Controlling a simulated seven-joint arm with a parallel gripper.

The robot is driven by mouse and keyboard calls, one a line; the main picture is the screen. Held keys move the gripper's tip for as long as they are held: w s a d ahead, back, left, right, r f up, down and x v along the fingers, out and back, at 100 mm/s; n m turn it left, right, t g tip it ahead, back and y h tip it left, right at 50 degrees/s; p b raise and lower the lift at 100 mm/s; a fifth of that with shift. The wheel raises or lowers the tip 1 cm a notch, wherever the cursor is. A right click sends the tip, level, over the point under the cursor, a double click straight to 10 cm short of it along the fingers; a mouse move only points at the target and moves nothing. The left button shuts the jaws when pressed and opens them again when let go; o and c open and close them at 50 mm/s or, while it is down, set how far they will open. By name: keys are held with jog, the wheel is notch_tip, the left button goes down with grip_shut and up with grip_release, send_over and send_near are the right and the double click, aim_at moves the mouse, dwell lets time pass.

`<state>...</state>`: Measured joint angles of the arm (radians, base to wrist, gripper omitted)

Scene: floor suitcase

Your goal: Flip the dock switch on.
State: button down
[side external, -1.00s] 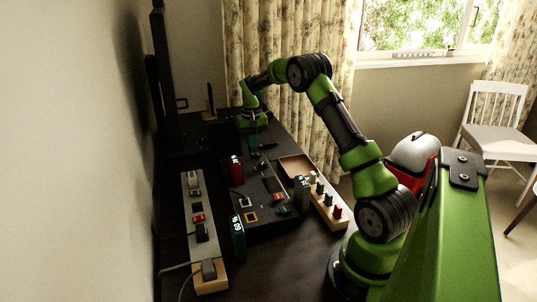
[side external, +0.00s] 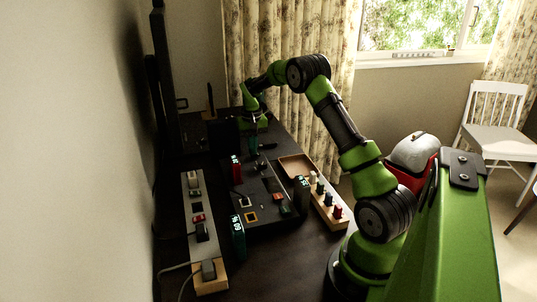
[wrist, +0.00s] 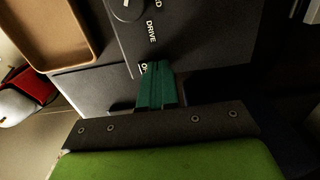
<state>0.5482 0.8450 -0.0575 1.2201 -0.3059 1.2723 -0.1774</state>
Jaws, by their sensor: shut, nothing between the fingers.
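The dark grey control panel (side external: 262,190) lies on the desk, and its far end is under my gripper (side external: 253,146). In the wrist view the panel (wrist: 205,40) carries the printed word DRIVE and a round knob (wrist: 127,8). My gripper (wrist: 157,72) has its teal fingers together and empty. Their tips are over the panel by a short label that is mostly covered. I cannot make out the dock switch; it may be hidden behind the fingers. Whether the fingers touch the panel cannot be told.
A brown tray (side external: 297,167) and a wooden rack with several coloured pegs (side external: 327,212) stand right of the panel. A power strip (side external: 206,252) with plugs and cables lies to its left. A red block (side external: 236,171) stands at the panel's left edge.

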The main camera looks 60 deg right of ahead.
aim_at(254, 158)
jog(key=shift+r, duration=3.3)
jog(key=shift+f, duration=0.4)
jog(key=shift+s+a+f, duration=0.35)
jog(key=shift+s+f, duration=0.05)
jog(key=s+a+r+t, duration=0.1)
jog(key=s+a+r, duration=0.15)
jog(key=a, duration=0.35)
jog(key=s+a+r+n+t, duration=0.1)
jog(key=s+a+r, duration=0.1)
jog(key=a+r, duration=0.3)
jog(key=s+a+r+t, duration=0.1)
jog(key=s+a+r, duration=0.2)
jog(key=a, duration=0.4)
jog(key=s+a+r+n+t+y, duration=0.2)
jog(key=s+a+r+n+t, duration=0.2)
jog(key=s+a, duration=0.9)
jog(key=shift+a, duration=0.5)
